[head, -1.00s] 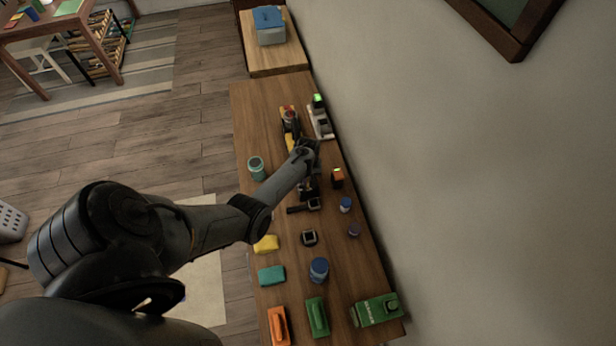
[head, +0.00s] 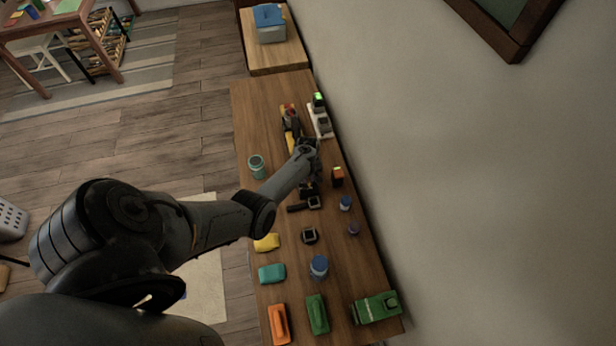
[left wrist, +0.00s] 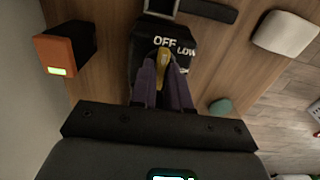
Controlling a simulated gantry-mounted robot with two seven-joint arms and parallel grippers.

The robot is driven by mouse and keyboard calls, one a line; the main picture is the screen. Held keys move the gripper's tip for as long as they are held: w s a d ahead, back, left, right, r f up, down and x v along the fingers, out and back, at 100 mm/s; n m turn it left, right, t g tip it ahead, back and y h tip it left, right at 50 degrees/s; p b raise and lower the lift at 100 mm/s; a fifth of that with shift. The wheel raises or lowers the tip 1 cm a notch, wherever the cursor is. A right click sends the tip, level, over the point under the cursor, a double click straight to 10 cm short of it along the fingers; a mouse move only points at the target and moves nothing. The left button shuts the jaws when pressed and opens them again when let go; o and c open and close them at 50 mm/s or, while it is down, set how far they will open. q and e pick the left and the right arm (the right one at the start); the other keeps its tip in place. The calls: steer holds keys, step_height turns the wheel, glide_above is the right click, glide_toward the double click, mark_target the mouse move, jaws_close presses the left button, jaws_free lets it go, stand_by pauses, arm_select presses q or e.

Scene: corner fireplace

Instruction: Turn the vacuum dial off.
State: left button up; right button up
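The vacuum dial is a small yellow knob (left wrist: 163,60) on a black housing (left wrist: 150,38) with white OFF and LOW lettering in the left wrist view. The knob's far end points up toward the lettering, near the gap between OFF and LOW. My left gripper (left wrist: 163,72) has its purple fingers on both sides of the knob, seemingly closed against it. In the head view my left gripper (head: 309,158) is over the middle of the bench, and its own wrist hides the knob. The black housing (head: 308,188) partly shows beside it. My right gripper is not in view.
An orange-and-black device (head: 337,176) with a lit green strip stands close by. A teal cup (head: 256,166) stands at the bench's left edge. A yellow-and-red tool (head: 290,120) and a grey charger (head: 319,118) lie beyond. The wall (head: 450,180) bounds the right side.

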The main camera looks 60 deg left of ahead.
arm_select(q)
steer(key=o, duration=0.3)
steer(key=shift+o, duration=0.2)
steer(key=shift+r, duration=0.5)
step_height(320, 180, up, 10)
steer(key=p, duration=0.2)
steer(key=shift+s+f, duration=0.1)
steer(key=shift+f, duration=0.05)
